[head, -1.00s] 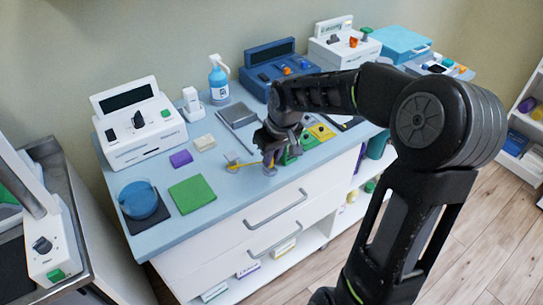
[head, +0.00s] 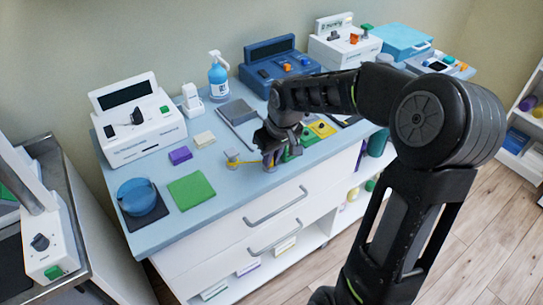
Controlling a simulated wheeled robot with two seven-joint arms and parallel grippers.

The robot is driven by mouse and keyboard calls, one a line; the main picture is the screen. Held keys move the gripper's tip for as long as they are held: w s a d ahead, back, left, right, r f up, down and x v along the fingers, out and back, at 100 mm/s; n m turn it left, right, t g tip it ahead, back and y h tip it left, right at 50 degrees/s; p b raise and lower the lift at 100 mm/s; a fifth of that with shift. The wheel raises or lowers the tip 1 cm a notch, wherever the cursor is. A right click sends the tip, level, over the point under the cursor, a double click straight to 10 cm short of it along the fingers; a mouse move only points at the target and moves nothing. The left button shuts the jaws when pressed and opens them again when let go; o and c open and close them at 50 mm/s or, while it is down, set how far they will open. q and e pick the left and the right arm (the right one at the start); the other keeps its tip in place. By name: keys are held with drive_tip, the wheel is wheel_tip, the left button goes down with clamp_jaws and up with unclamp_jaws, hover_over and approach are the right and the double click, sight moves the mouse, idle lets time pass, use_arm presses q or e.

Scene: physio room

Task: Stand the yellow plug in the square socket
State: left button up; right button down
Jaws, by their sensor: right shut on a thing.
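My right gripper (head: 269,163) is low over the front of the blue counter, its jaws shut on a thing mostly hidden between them. A thin yellow piece, seemingly part of the yellow plug (head: 234,158), reaches left from the jaws and ends in a small yellow-grey knob near the counter top. Whether it touches the counter I cannot tell. Just right of the gripper are a green plate (head: 308,138) and a yellow plate (head: 322,129) with a small dark mark; which one holds the square socket is too small to tell. My left gripper is not in view.
A green mat (head: 191,191), a purple block (head: 180,155), a cream block (head: 204,139) and a blue round lid (head: 137,197) lie left of the gripper. The counter's front edge is close.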

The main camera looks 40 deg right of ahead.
drive_tip(key=c, duration=1.3)
unclamp_jaws()
drive_tip(key=shift+c, duration=0.2)
drive_tip(key=shift+o, duration=0.2)
drive_tip(key=o, duration=0.4)
drive_tip(key=shift+o, duration=0.2)
drive_tip(key=shift+r, duration=0.15)
drive_tip(key=shift+r+p, duration=2.55)
drive_tip(key=shift+r, duration=0.85)
